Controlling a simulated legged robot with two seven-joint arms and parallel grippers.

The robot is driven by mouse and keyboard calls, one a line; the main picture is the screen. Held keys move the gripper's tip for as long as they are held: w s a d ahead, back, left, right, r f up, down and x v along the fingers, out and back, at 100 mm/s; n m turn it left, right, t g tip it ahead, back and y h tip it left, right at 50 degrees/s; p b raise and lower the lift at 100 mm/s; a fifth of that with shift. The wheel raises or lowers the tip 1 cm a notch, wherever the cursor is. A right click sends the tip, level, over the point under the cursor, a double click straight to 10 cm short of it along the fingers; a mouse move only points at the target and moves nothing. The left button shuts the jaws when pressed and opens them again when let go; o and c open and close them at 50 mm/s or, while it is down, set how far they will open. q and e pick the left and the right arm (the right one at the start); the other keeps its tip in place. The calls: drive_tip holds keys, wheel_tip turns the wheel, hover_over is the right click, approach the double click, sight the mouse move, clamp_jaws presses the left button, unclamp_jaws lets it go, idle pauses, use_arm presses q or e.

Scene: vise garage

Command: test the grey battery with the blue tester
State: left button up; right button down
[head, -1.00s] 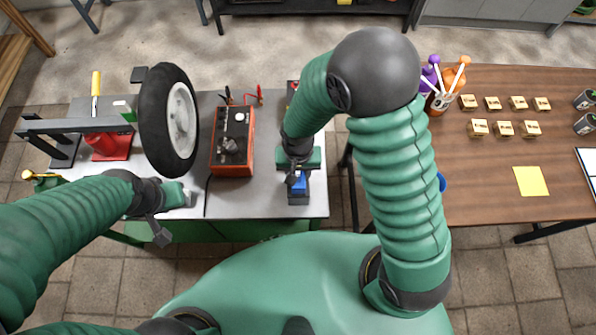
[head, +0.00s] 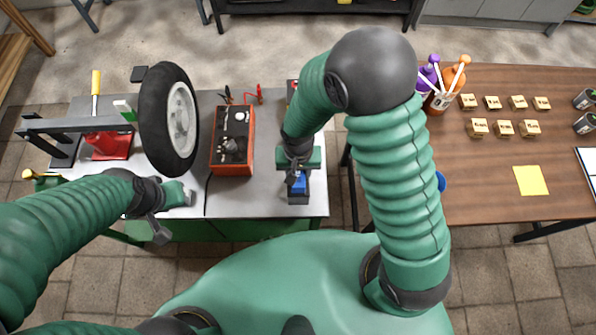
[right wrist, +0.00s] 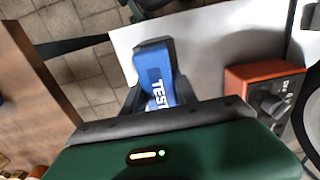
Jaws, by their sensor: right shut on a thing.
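The blue tester (head: 297,184) is in my right gripper (head: 298,174), over the front right part of the grey bench. In the right wrist view the tester (right wrist: 160,82) shows the letters TEST, and its far end is dark. My right gripper's fingers are partly hidden behind its green body. I cannot make out the grey battery for certain in either view. My left gripper (head: 186,198) is low over the bench front, left of the tester; its fingertips are too small to read.
A red-orange device (head: 232,140) with a knob stands on the bench (head: 265,205), left of the tester. A wheel (head: 168,120) stands upright further left. The wooden table (head: 470,180) to the right holds several small blocks, a yellow note (head: 531,181) and dark containers (head: 585,123).

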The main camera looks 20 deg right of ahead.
idle(0.8)
drive_tip(key=c, duration=0.9)
unclamp_jaws()
drive_tip(key=o, duration=0.6)
wheel_tip(320, 180, up, 8)
drive_tip(key=p, duration=0.7)
drive_tip(key=shift+r, duration=0.1)
